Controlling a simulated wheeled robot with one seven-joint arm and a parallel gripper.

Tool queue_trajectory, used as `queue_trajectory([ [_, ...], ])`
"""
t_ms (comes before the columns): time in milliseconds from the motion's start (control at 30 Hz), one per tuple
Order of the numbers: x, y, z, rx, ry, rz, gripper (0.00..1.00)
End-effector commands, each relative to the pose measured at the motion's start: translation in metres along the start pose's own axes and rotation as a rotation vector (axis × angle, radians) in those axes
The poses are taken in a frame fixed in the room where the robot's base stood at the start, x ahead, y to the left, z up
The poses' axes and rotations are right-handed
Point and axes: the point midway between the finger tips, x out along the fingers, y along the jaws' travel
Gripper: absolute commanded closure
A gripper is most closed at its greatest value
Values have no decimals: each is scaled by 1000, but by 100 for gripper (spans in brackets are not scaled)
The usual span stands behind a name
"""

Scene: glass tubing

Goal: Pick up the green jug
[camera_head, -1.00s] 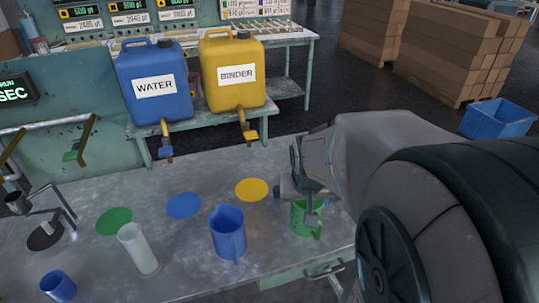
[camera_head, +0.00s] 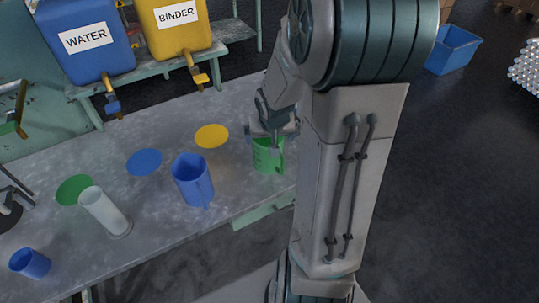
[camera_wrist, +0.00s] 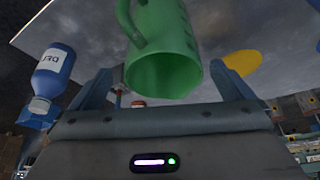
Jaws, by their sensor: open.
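The green jug (camera_head: 268,158) stands upright on the grey table near its right end, partly covered by my gripper and arm. My gripper (camera_head: 270,132) is at the jug's top, open. In the wrist view the green jug (camera_wrist: 172,50) shows with its open mouth toward my gripper and its handle on the left. The two fingers of my gripper (camera_wrist: 160,70) are apart, one on each side of the jug's mouth. I see gaps beside the jug, and cannot tell whether either finger touches it.
A blue jug (camera_head: 192,180) stands left of the green one, with a white cylinder (camera_head: 104,212) and a blue cup (camera_head: 30,263) farther left. A yellow disc (camera_head: 211,136) and blue disc (camera_head: 145,162) lie flat behind. WATER (camera_head: 83,40) and BINDER (camera_head: 175,25) containers stand at the back.

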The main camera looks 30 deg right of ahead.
Motion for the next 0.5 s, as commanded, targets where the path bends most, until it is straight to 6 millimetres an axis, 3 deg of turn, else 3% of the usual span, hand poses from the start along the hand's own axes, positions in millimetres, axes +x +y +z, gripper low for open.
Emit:
queue_trajectory([
  [500,52,-4,-9,-2,-1,0,0],
])
